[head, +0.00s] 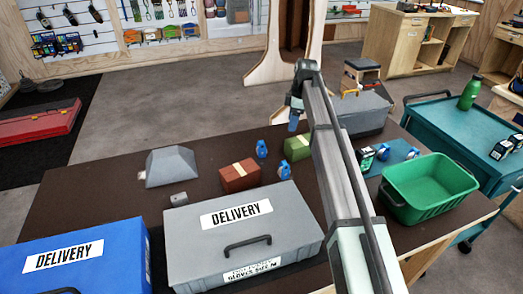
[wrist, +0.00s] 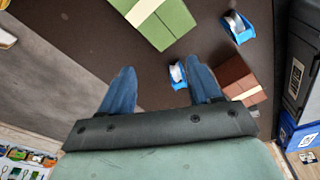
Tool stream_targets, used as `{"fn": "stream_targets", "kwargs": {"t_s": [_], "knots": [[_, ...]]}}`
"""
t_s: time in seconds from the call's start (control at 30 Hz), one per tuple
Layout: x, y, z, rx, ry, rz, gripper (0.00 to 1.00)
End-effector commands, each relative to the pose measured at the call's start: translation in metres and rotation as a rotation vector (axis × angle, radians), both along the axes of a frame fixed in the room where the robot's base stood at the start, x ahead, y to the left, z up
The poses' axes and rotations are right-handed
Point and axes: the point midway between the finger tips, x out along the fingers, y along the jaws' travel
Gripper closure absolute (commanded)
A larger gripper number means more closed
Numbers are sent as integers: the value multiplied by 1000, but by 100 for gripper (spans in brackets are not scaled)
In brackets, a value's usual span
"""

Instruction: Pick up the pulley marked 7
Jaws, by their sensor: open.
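Several blue pulleys lie on the dark table. In the head view one stands left of the green block (head: 262,149), a second stands in front of it (head: 285,171), and others lie on the right near the green bin, one pulley (head: 383,152) among them. No number can be read on any, so I cannot tell which is marked 7. My gripper (head: 294,115) is open and empty, above the table. In the wrist view, its blue fingers (wrist: 163,82) point toward the table; one pulley (wrist: 178,73) shows beside the right finger, another (wrist: 237,27) farther right.
A green block (head: 298,149), a red-brown block (head: 240,176) and a grey wedge-shaped block (head: 171,166) stand on the table. A grey delivery case (head: 190,252) and a blue one (head: 110,275) stand in front. A green bin (head: 430,212) is at right.

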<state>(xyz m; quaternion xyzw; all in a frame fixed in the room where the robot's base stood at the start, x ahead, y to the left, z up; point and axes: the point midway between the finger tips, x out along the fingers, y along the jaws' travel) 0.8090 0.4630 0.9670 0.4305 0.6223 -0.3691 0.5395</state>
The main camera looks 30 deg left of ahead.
Motion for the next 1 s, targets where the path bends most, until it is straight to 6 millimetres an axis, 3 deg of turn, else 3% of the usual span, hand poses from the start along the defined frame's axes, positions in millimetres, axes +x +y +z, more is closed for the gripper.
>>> {"fn": "stream_targets", "kwargs": {"t_s": [0.03, 0.1, 0.33, 0.63, 1.0], "knots": [[-12, 22, 1, -23, -11, 59, 37], [-26, 45, 2, -51, -27, 131, 37], [-59, 91, 4, -115, -62, 285, 37], [-67, 101, -6, -132, -69, 321, 37], [-67, 100, -64, -130, -68, 319, 37]]}}
